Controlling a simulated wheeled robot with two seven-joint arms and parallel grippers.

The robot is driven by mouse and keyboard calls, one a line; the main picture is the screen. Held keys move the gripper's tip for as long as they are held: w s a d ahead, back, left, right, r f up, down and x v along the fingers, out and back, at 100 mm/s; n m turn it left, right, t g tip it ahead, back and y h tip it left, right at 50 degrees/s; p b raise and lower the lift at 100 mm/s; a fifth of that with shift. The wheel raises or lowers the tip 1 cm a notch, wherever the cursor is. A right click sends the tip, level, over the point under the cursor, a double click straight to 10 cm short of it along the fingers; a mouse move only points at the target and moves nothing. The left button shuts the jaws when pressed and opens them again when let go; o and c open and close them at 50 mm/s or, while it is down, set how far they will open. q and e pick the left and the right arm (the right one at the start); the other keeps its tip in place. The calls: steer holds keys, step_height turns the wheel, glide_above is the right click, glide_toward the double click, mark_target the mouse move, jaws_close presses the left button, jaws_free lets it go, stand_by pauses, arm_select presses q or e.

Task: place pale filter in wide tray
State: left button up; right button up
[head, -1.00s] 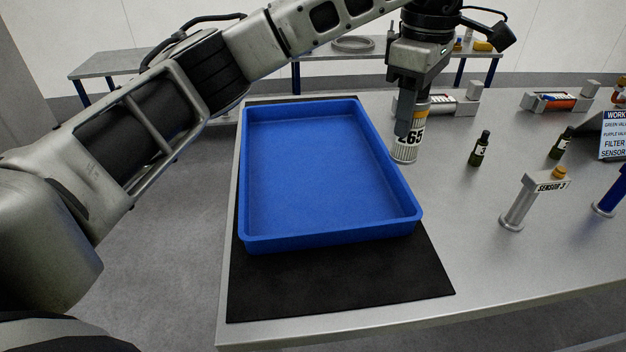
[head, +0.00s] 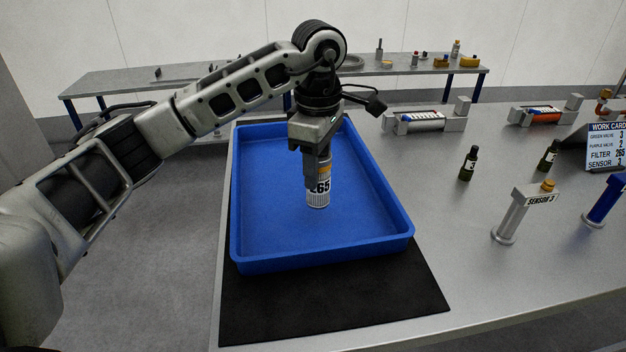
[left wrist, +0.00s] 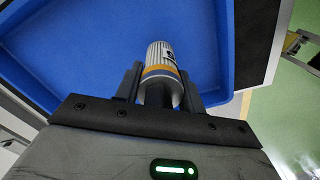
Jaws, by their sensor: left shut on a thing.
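The pale filter (head: 319,192) is a white cylinder with an orange band and the number 265. My left gripper (head: 318,172) is shut on it and holds it upright over the wide blue tray (head: 262,250). In the head view the filter appears inside the tray's outline; whether its lower end touches the tray floor I cannot tell. In the left wrist view the filter (left wrist: 161,70) is between the two dark fingers (left wrist: 158,88), with the blue tray (left wrist: 95,50) behind it. The tray is otherwise empty where it shows. My right gripper is out of view.
The tray sits on a black mat (head: 330,310) on a grey table. To the right stand dark bottles (head: 468,163), a sensor 3 post (head: 512,218), a blue post (head: 603,200) and a work card (head: 605,148). Cylinders in holders (head: 425,121) lie behind.

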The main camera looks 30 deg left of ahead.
arm_select(q)
steer(key=f, duration=0.3)
steer(key=shift+s+a+f+p, duration=0.15)
steer(key=shift+a+f+p, duration=0.05)
steer(key=shift+a+p, duration=0.2)
steer(key=shift+f, duration=0.4)
steer(key=o, duration=1)
steer(key=shift+o, duration=0.2)
step_height(320, 180, up, 12)
steer(key=shift+r, duration=0.2)
